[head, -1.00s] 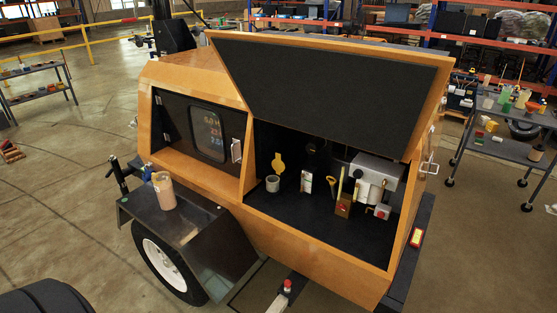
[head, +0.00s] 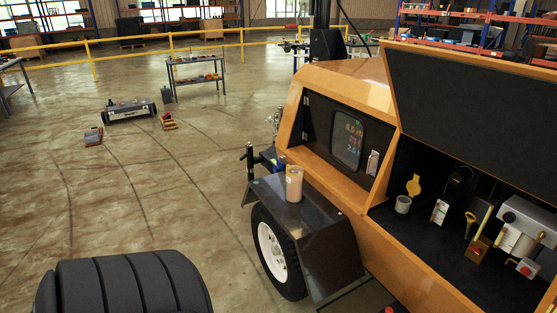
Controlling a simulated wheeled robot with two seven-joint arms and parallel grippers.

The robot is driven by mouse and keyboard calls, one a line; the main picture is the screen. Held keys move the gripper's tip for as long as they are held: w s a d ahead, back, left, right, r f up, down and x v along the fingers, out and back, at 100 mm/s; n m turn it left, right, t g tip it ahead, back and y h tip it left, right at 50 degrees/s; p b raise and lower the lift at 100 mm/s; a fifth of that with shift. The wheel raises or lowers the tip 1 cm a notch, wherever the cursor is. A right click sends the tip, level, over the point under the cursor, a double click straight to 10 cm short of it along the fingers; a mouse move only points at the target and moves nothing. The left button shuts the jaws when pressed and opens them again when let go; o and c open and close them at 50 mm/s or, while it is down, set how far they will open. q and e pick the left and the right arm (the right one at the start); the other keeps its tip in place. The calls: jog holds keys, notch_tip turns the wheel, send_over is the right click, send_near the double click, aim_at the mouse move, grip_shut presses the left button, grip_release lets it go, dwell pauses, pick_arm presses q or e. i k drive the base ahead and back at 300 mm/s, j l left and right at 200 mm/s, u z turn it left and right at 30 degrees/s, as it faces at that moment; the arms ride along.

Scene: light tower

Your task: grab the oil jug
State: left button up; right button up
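A tan, roughly cylindrical container (head: 294,184), which looks like the oil jug, stands upright on the dark flat fender (head: 318,214) over the trailer's wheel. Nothing touches it except the fender beneath. Neither of my grippers shows in the head view, so I cannot see whether they are open or shut.
The orange light tower trailer (head: 356,82) fills the right side, its engine bay lid raised. A white-rimmed wheel (head: 272,252) is below the fender. A low cart (head: 130,111) and a small table (head: 196,68) stand farther back left. The floor between is mostly clear.

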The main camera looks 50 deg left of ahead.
aim_at(294, 173)
jog(key=u, duration=0.9)
jog(key=i+l+u, duration=0.1)
jog(key=u, duration=0.3)
jog(key=l+u, duration=0.15)
jog(key=u, duration=0.2)
jog(key=j, duration=0.5)
jog(key=i+j+z, duration=0.2)
jog(key=j, duration=0.55)
jog(key=j+z, duration=0.25)
jog(key=j, duration=0.55)
jog(key=k, duration=0.05)
